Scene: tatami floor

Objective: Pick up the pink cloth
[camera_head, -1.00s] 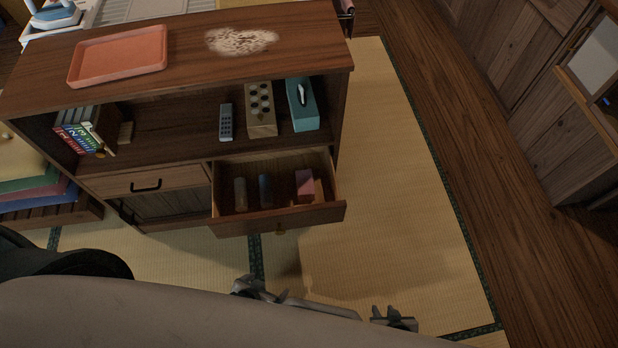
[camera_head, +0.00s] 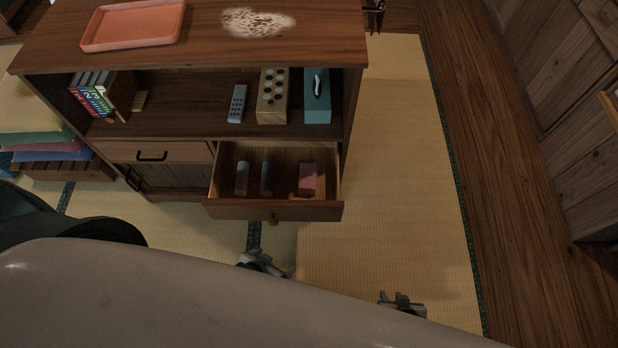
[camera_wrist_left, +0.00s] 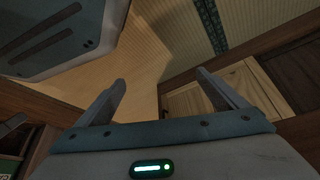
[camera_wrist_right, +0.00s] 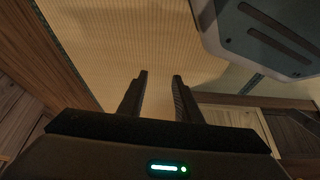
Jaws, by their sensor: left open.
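A small pink folded piece that looks like the pink cloth (camera_head: 307,179) lies at the right side of an open drawer (camera_head: 273,211) in the wooden cabinet. Neither wrist view shows it. My left gripper (camera_head: 265,264) is low in front of the drawer, apart from it. In the left wrist view (camera_wrist_left: 161,78) its fingers are wide apart with nothing between them. My right gripper (camera_head: 402,303) is further right, over the tatami. In the right wrist view (camera_wrist_right: 161,75) its fingers have a narrower, empty gap. My arm hides part of both grippers in the head view.
A grey piece (camera_head: 242,178) and a blue piece (camera_head: 266,178) lie left in the drawer. The shelf above holds a remote (camera_head: 237,104), a box with dark dots (camera_head: 272,96) and a teal tissue box (camera_head: 317,104). A pink tray (camera_head: 133,25) sits on top. Tatami (camera_head: 390,190) is clear at right.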

